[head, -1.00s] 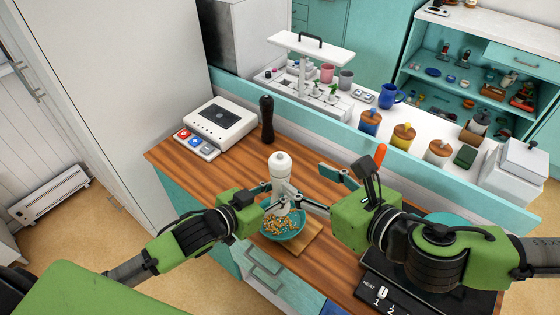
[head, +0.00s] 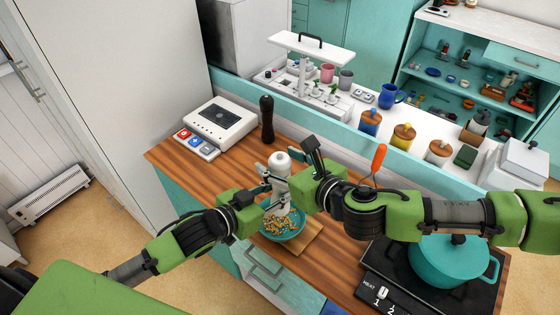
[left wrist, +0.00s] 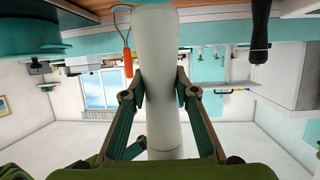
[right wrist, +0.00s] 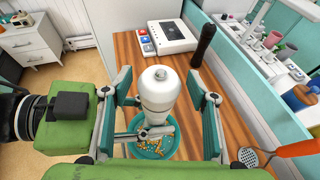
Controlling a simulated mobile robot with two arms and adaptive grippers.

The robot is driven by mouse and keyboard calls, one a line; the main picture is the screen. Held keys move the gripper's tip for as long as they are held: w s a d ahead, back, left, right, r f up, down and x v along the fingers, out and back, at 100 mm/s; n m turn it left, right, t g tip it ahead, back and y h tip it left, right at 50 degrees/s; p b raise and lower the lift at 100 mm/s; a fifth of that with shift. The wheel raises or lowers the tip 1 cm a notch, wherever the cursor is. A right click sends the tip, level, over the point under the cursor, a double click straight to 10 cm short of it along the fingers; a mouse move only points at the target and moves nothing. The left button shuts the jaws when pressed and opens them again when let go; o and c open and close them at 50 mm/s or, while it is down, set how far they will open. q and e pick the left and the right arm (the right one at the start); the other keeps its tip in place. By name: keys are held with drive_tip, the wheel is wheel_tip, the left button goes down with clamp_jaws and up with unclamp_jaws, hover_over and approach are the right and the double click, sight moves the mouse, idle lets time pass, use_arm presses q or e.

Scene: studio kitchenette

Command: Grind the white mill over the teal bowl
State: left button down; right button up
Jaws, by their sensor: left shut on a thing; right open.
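The white mill (head: 281,184) is upright above the teal bowl (head: 285,240), which holds orange-yellow bits. My left gripper (head: 276,196) is shut on the mill's body; the left wrist view also shows the mill (left wrist: 157,55) between its fingers. My right gripper (head: 283,168) is open at the mill's upper part. In the right wrist view, its fingers stand on either side of the mill's rounded head (right wrist: 160,78), with gaps visible. The mill's lower end and part of the bowl are hidden by the grippers in the head view.
A wooden board (head: 312,236) lies under the bowl. A dark mill (head: 267,120) and a white panel device (head: 220,122) stand behind on the counter. A teal pot (head: 450,265) sits on the black hob at right. An orange-handled utensil (head: 379,160) is behind my right arm.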

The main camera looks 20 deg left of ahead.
drive_tip(key=c, duration=1.1)
drive_tip(key=shift+a+m+t, duration=0.1)
drive_tip(key=shift+m+t, duration=0.2)
drive_tip(key=m+t+h, duration=0.2)
drive_tip(key=m+h, duration=0.1)
drive_tip(key=shift+s+a+m+t+h, duration=0.1)
drive_tip(key=shift+s+m+t+h, duration=0.05)
drive_tip(key=shift+m+t+h, duration=0.15)
drive_tip(key=m+t+h, duration=0.1)
drive_tip(key=m+h, duration=0.2)
drive_tip(key=h, duration=0.1)
drive_tip(key=shift+m+t, duration=0.3)
drive_tip(key=shift+m+t+h, duration=0.3)
drive_tip(key=shift+m+h, duration=1.1)
drive_tip(key=shift+h, duration=0.3)
drive_tip(key=shift+d, duration=0.2)
